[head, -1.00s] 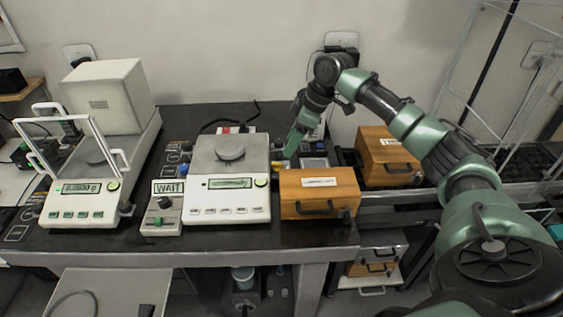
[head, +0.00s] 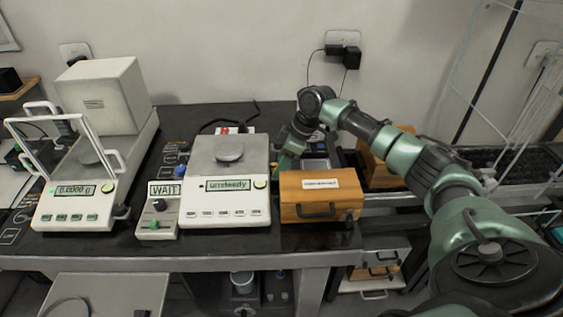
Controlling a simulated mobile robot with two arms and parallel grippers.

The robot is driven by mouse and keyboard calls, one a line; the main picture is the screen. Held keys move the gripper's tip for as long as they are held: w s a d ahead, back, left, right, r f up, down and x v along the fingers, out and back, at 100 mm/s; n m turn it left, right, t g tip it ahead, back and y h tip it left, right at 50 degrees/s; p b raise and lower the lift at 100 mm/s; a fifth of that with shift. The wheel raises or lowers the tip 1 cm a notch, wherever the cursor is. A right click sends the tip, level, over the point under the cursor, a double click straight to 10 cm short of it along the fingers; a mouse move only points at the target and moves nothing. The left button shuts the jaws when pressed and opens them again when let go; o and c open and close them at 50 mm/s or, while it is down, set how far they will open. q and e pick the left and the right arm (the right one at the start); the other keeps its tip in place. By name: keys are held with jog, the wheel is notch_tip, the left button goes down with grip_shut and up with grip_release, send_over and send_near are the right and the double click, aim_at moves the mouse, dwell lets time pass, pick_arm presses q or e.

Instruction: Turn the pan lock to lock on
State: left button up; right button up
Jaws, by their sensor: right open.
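The middle balance (head: 226,209) is white with a grey pan plate and a round weight-like piece (head: 229,155) on it; its display reads "unsteady". My right gripper (head: 281,168) points down close beside the balance's right side, behind the wooden box; the jaws are open, and I cannot tell whether they touch anything. I cannot make out the pan lock itself; the spot at the balance's right side is partly covered by the gripper. My left gripper is not in view.
A wooden box (head: 319,204) with a handle stands right of the balance, another (head: 374,163) behind my arm. A small control box (head: 158,210) reading "WAIT" stands left of the balance. A second balance (head: 76,208) with an open draft shield frame is at the far left.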

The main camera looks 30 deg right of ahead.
grip_shut()
jog(key=shift+w+n, duration=0.1)
jog(key=shift+n, duration=0.6)
jog(key=shift+w+n+g+y, duration=0.1)
jog(key=shift+n+g+y, duration=0.25)
jog(key=shift+n, duration=0.35)
jog(key=n, duration=0.1)
jog(key=n+g+b, duration=0.1)
jog(key=shift+w+d+n, duration=0.15)
jog(key=shift+n, duration=0.25)
jog(key=shift+n+g+y+b, duration=0.25)
jog(key=shift+n+g+b, duration=0.2)
jog(key=shift+n, duration=0.35)
